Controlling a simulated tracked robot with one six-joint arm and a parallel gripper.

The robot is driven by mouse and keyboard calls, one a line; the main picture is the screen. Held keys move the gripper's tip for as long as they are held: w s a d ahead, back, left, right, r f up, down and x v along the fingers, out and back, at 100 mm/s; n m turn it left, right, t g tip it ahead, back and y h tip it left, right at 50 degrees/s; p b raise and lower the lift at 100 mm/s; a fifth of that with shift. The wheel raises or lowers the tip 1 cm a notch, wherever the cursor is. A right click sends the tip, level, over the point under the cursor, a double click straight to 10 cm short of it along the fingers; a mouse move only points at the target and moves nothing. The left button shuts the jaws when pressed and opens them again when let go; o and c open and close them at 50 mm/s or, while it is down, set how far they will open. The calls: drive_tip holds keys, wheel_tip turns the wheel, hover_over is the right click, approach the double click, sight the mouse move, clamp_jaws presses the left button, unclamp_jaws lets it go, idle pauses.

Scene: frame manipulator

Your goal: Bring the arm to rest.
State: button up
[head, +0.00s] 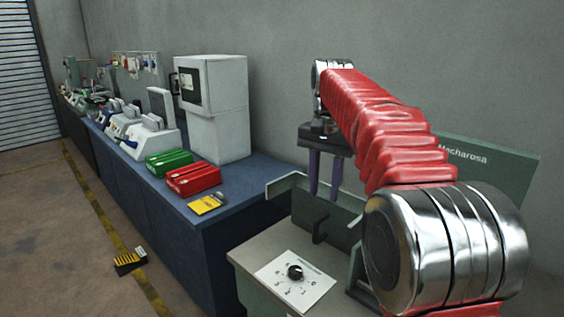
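My arm (378,130) with its red ribbed cover reaches from the lower right up and back toward the grey wall. A shiny metal joint (445,247) is close to the camera at the lower right. My gripper (325,196) hangs from the far end of the arm and points down. Its two purple fingers are apart, with nothing seen between them. It hangs in front of the wall, above or behind the green-grey stand; the exact distance cannot be told. Part of the wrist is hidden by the arm.
The stand carries a white sheet with a black knob (295,272) and a dark upright bracket (314,228). A green "Mecharosa" panel (490,165) is behind the arm. On the blue bench are red (194,179) and green (169,162) boxes. Floor at left is mostly clear.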

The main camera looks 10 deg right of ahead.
drive_tip(key=s+a+f+n+t, duration=0.1)
drive_tip(key=s+f+n, duration=0.3)
drive_tip(key=s, duration=1)
drive_tip(key=s+a+f+n+t, duration=0.2)
drive_tip(key=s+f+n+t, duration=0.2)
drive_tip(key=s+f, duration=0.5)
drive_tip(key=s, duration=0.6)
